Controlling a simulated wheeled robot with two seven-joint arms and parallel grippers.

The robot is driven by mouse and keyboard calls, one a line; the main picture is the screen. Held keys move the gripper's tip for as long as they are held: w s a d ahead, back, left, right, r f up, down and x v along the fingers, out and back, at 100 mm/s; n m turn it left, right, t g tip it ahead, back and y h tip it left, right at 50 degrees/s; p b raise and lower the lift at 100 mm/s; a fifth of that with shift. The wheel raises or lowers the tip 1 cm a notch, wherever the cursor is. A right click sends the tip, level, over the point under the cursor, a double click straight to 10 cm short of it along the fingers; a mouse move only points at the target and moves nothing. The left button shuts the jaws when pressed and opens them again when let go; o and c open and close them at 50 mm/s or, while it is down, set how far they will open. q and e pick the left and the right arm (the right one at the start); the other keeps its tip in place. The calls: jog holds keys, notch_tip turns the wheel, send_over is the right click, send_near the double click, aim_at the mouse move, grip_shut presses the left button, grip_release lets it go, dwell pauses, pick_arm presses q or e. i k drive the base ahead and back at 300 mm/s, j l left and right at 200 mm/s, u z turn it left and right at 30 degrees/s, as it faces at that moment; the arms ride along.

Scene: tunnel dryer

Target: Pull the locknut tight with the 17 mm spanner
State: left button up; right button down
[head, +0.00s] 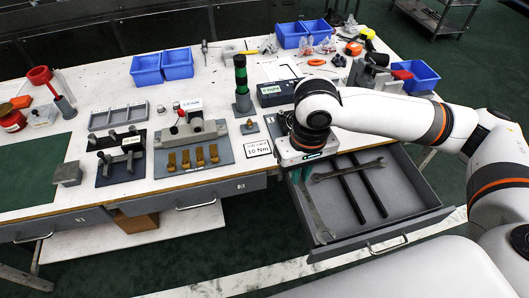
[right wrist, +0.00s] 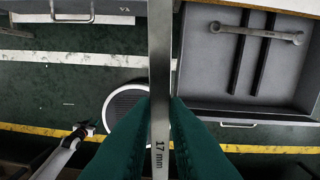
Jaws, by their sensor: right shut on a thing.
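My right gripper (head: 300,168) is over the open drawer at the bench's front edge, its fingers pointing down. It is shut on the 17 mm spanner (head: 316,212), a long grey steel bar reaching down over the drawer's left part. In the right wrist view the spanner (right wrist: 160,80) runs upright between the green fingers (right wrist: 160,125), with "17 mm" marked on it. Its upper end is out of that frame. I cannot make out the locknut for sure; a grey fixture (head: 193,130) stands on the bench to the left. My left gripper does not show in the head view.
The open drawer (head: 402,225) holds a second spanner (head: 347,170) lying across two dark strips. A "10 Nm" card (head: 257,149), a green-topped post (head: 241,80) and a dark box (head: 276,93) are near my right gripper. Blue bins (head: 177,64) stand farther back.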

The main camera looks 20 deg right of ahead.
aim_at(368, 203)
jog(key=l+u, duration=0.1)
jog(key=u, duration=0.3)
jog(key=l+u, duration=0.1)
jog(key=u, duration=0.3)
jog(key=l+u, duration=0.15)
jog(key=u, duration=0.2)
jog(key=l+u, duration=0.1)
jog(key=u, duration=0.3)
jog(key=k+l, duration=0.15)
jog(key=l, duration=0.25)
jog(key=k+l, duration=0.1)
jog(key=l, duration=0.3)
jog(key=k+l, duration=0.15)
jog(key=l, duration=0.25)
jog(key=k+l, duration=0.1)
jog(key=l, duration=0.3)
jog(key=k+l, duration=0.15)
jog(key=l, duration=0.25)
